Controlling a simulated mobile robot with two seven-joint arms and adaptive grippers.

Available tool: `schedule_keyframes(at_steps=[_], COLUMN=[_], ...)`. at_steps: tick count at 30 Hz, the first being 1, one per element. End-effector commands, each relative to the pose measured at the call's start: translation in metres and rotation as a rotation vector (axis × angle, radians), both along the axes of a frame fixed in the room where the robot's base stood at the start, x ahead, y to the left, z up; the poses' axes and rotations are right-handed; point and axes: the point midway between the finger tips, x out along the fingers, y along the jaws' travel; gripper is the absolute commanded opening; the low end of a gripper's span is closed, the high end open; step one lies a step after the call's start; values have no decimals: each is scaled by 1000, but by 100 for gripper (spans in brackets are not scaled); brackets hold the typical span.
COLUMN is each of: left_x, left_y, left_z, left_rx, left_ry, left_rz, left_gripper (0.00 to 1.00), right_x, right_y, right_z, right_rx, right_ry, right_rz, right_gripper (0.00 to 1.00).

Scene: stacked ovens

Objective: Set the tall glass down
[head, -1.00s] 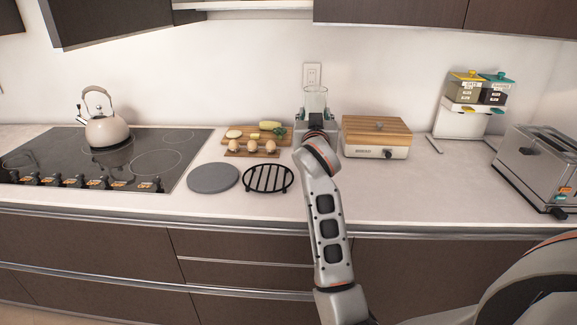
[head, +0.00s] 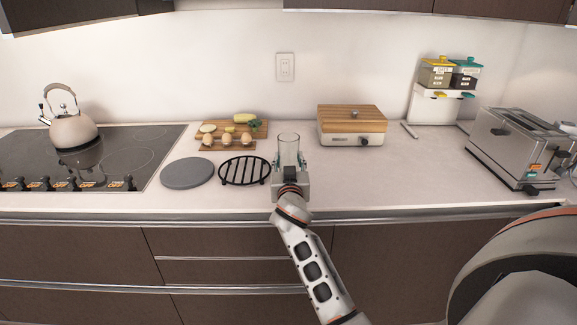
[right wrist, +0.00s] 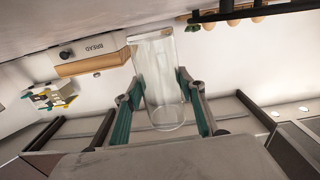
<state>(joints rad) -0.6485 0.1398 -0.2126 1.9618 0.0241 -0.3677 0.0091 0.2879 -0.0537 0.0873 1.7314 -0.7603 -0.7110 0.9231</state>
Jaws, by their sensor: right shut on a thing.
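The tall glass (head: 289,149) is clear and upright in the head view, over the front part of the counter right of the black trivet. My right gripper (head: 289,162) is shut on it, with the body of the gripper hiding the lower part of the glass. In the right wrist view the glass (right wrist: 159,80) stands between the two teal-padded fingers of the gripper (right wrist: 160,92). I cannot tell whether its base touches the counter (head: 420,182). My left gripper is not in view.
The black trivet (head: 245,171) and a grey round plate (head: 188,173) lie to the left. Boards with eggs and vegetables (head: 238,131) are behind them. A wood-lidded bread box (head: 352,125) stands back right, and a toaster (head: 520,150) far right. The counter between glass and toaster is clear.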

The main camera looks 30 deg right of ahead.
Motion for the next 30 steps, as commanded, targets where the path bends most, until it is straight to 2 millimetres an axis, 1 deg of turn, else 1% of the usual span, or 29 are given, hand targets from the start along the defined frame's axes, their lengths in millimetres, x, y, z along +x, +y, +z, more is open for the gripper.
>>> schedule_keyframes(at_steps=[1, 3, 11, 15, 16, 18, 27, 30], left_x=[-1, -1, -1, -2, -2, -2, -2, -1], left_y=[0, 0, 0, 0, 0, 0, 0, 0], left_z=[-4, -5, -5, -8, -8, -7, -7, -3], left_rx=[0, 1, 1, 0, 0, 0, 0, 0], left_ry=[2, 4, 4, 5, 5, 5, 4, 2], left_rz=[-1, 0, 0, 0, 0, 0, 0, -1], left_gripper=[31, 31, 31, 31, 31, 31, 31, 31], right_x=[0, 0, 0, 0, 0, 0, 0, 0], right_y=[0, 0, 0, 0, 0, 0, 0, 0], right_z=[-8, -12, -13, -16, -17, -16, -16, -13], right_rx=[-2, -2, -1, 0, 0, 0, -1, -1], right_ry=[1, -1, -3, -2, 0, 0, -1, 0], right_rz=[1, 1, 1, 1, 1, 1, 1, 1], right_gripper=[9, 9, 9, 9, 42, 56, 56, 56])
